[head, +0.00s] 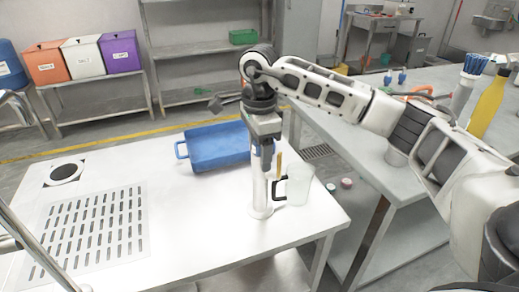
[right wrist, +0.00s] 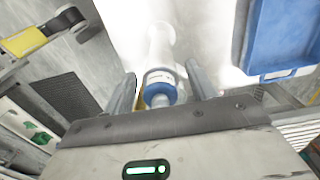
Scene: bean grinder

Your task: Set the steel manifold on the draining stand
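My right gripper (head: 266,160) points down over a tall clear cylinder (head: 260,196) standing near the table's front right edge. In the right wrist view, its fingers (right wrist: 161,80) stand apart on either side of the cylinder's blue-banded top (right wrist: 161,86), with a gap visible at the right. The gripper looks open. I cannot identify a steel manifold with certainty. Bright steel tubes (head: 32,243) cross the lower left corner, cut off by the frame. No clear draining stand shows; a slotted drain panel (head: 143,222) lies in the white table at left. My left gripper is not in view.
A clear jug (head: 301,186) with a black handle stands close beside the cylinder. A blue tray (head: 218,147) lies behind them. A round dark opening (head: 66,173) is at the table's back left. The table's middle is clear. A grey bench (head: 345,137) stands to the right.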

